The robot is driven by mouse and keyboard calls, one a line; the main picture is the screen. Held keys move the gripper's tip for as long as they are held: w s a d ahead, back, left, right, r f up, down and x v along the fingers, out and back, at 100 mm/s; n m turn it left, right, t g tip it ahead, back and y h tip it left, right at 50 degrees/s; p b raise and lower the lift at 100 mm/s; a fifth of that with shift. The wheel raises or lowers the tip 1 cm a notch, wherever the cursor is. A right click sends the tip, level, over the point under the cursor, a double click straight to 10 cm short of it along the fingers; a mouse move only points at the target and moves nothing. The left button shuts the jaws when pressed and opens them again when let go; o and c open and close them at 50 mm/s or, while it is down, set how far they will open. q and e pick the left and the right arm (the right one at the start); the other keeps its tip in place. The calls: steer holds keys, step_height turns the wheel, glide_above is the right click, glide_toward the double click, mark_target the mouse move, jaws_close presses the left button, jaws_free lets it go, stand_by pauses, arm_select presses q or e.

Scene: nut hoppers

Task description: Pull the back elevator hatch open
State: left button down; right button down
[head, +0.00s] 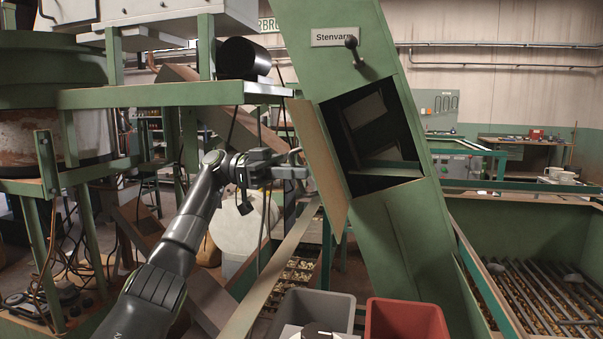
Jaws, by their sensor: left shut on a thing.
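The green elevator (385,240) leans across the middle of the head view, with a "Stenvarn" label near its top. Its hatch (322,165) is a tan-faced panel, swung out at the left side of the dark rectangular opening (375,130). A slanted inner plate and a green crossbar show inside the opening. My left gripper (298,166) is at the outer left side of the hatch, shut on its small handle (296,154). The gripper's fingers partly hide the handle. My right gripper is not in view.
A dark knob (351,41) sticks out above the opening. A grey bin (318,309) and a red bin (408,318) stand below. Green framework (170,95) with a black cylinder (242,60) is close on the left. A railed trough of nuts (545,290) lies right.

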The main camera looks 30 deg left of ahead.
arm_select(q)
steer(key=shift+f, duration=0.2)
steer(key=c, duration=1.8)
jaws_free()
steer(key=shift+r, duration=0.1)
steer(key=shift+a, duration=0.1)
steer(key=a+p, duration=0.3)
steer(key=a, duration=0.1)
steer(key=s+a+p, duration=0.1)
steer(key=a+p, duration=0.2)
steer(key=p, duration=0.1)
steer(key=a+p, duration=0.3)
steer(key=a, duration=0.1)
steer(key=shift+s+a+f, duration=0.3)
steer(key=shift+f, duration=0.05)
